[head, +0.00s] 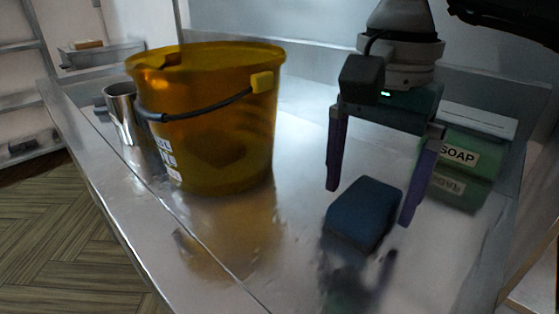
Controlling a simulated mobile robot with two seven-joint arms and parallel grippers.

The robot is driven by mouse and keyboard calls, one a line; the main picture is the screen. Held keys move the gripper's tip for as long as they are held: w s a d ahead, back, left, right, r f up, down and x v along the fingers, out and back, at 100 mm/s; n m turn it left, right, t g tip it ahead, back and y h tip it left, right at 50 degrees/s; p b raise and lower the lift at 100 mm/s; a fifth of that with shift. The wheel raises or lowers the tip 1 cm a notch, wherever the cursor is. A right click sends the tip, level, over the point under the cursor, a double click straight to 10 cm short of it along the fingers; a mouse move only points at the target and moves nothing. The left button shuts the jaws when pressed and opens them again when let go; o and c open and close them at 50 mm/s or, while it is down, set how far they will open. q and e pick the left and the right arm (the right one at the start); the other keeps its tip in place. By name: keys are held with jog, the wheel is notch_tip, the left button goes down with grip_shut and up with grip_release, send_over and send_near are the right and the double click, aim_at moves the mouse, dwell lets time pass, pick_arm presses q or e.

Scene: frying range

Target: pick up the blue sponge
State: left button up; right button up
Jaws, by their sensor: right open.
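The blue sponge (366,212) lies on the shiny metal counter, right of the middle in the head view. My right gripper (369,206) comes down from above, with its two purple fingers spread wide. The left finger's tip is behind and left of the sponge in the picture, and the right finger's tip is just beside its right side. The gripper is open and holds nothing. I cannot tell whether either finger touches the sponge. My left gripper is not in view.
A large amber bucket (215,125) with a dark handle stands left of the sponge. A metal cup (121,115) is behind it. A green soap box (463,155) stands right of the gripper. The metal counter (225,250) is clear in front.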

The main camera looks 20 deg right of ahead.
jog(key=shift+f, duration=0.95)
jog(key=shift+c, duration=0.2)
jog(key=c, duration=1.3)
jog(key=shift+o, duration=0.2)
jog(key=shift+r, duration=0.1)
